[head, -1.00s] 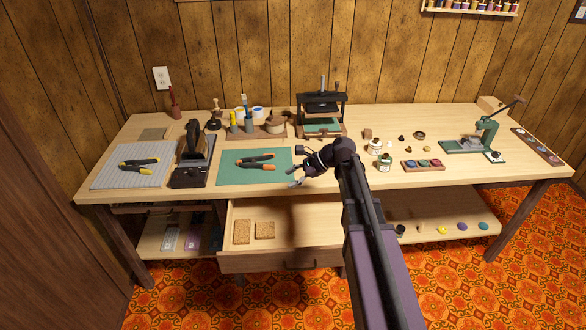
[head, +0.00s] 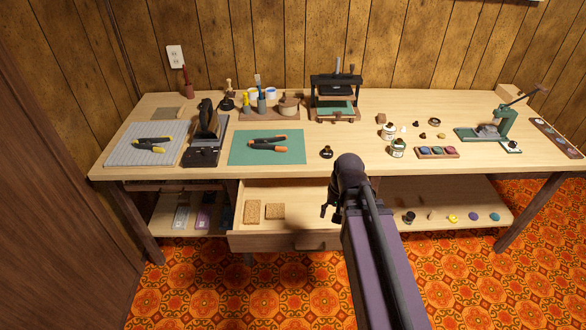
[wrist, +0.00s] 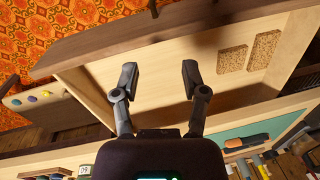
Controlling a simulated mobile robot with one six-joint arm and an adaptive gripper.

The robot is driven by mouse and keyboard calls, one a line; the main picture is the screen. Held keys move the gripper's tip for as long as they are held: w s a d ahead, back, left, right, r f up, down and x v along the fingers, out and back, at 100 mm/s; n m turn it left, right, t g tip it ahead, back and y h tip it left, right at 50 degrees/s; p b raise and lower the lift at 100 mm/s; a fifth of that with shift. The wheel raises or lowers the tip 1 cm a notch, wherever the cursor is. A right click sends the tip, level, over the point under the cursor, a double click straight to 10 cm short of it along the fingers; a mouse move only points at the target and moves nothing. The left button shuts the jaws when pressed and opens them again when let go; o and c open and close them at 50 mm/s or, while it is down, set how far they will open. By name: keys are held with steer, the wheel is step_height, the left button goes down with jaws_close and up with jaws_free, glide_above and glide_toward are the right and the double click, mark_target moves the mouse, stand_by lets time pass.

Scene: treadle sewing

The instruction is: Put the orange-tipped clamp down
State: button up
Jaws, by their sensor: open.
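The orange-tipped clamp (head: 266,144) lies flat on the green mat (head: 240,158) on the bench top, free of my gripper. In the wrist view my gripper (wrist: 158,78) is open and empty, its two fingers apart over the open drawer (wrist: 160,50). In the head view my gripper (head: 326,210) is at the drawer's right part, partly hidden behind my own arm. A corner of the green mat also shows at the wrist view's right edge.
A yellow-tipped clamp (head: 153,144) lies on the grey grid mat (head: 125,158) at left. Two cork blocks (head: 275,211) lie in the drawer's left part. A dark round-based item (head: 327,152) stands right of the green mat. Bottles and a press stand farther back.

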steer(key=f+b, duration=0.2)
steer(key=s+d+f+n+h+b, duration=0.1)
steer(key=f+b, duration=0.2)
steer(key=s+d+f+n+b, duration=0.1)
steer(key=f+b, duration=0.1)
steer(key=f, duration=0.1)
steer(key=shift+s+f+h+b, duration=0.15)
steer(key=shift+s+h+b, duration=0.1)
steer(key=shift+h+b, duration=0.1)
steer(key=shift+f+b, duration=0.8)
steer(key=shift+a, duration=0.15)
